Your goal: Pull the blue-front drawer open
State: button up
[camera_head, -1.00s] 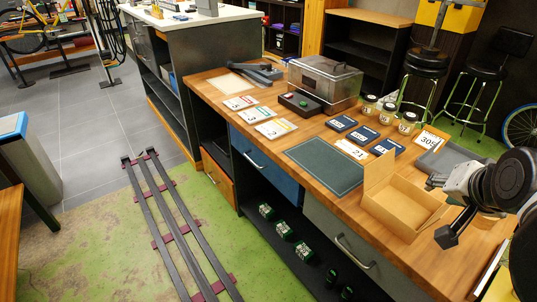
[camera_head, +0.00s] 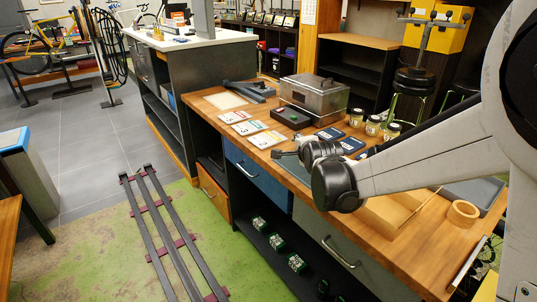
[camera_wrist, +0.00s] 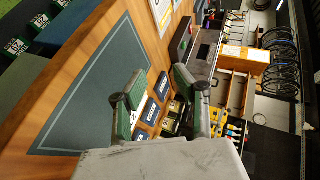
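The blue-front drawer (camera_head: 262,178) is under the wooden workbench top, left of the grey-front drawer. Its front looks flush with the bench, and its bar handle (camera_head: 245,171) shows clear in the head view. My gripper (camera_head: 287,153) is above the bench top, behind and to the right of that handle, apart from it. In the wrist view my gripper (camera_wrist: 150,92) has its two fingers spread with nothing between them. I cannot make out the drawer handle in the wrist view.
The grey-front drawer (camera_head: 337,240) and orange-front drawer (camera_head: 214,190) flank it. A dark green mat (camera_wrist: 95,90) lies under my gripper. Floor rails (camera_head: 160,235) run in front.

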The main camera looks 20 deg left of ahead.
jog(key=w+a+f+m+y, duration=0.2)
jog(key=w+a+f+m, duration=0.1)
jog(key=a+f, duration=0.7)
jog(key=m+t+y+b, duration=0.1)
jog(key=m+b, duration=0.1)
jog(key=m, duration=0.1)
send_near(244, 171)
jog(key=b+x, duration=0.2)
jog(key=x, duration=0.9)
jog(key=shift+w+a, duration=0.2)
grip_shut()
